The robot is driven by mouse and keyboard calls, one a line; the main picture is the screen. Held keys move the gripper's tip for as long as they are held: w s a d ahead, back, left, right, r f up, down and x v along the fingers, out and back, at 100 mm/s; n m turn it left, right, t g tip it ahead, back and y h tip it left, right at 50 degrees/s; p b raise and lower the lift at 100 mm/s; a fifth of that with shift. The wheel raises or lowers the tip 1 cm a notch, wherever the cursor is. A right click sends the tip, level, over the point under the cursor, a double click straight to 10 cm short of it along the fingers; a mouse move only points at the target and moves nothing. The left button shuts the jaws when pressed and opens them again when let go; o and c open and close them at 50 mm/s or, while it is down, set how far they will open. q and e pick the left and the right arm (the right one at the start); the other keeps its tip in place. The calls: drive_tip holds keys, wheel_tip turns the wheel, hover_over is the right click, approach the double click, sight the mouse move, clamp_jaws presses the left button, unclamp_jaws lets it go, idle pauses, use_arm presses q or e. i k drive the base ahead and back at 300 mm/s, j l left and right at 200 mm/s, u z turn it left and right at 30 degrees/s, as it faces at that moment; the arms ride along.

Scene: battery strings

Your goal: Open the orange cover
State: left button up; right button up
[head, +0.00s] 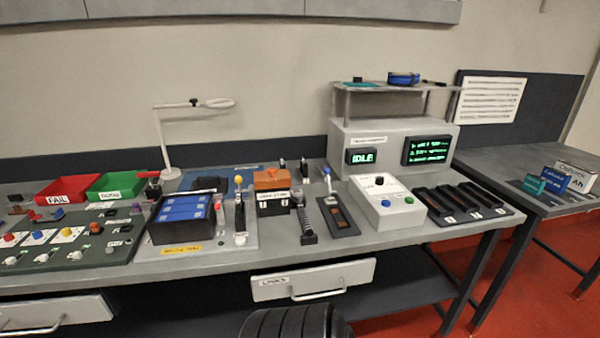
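The orange cover (272,179) sits on top of a dark box (273,205) with white labels on its front, near the middle of the workbench in the head view. The cover appears to lie flat across the top of the box, so it looks closed. A small darker orange or brown block shows on top of it. Its hinge side cannot be made out. Neither of my grippers shows in the head view, and nothing touches the cover.
A clamp with a yellow knob (239,210) and a blue battery pack (184,209) stand left of the box. A blue-topped lever (328,180) and a white button box (386,205) stand right. The grey bench (270,258) has a narrow clear strip in front.

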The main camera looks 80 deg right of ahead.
sight(262, 180)
drive_tip(key=z, duration=2.75)
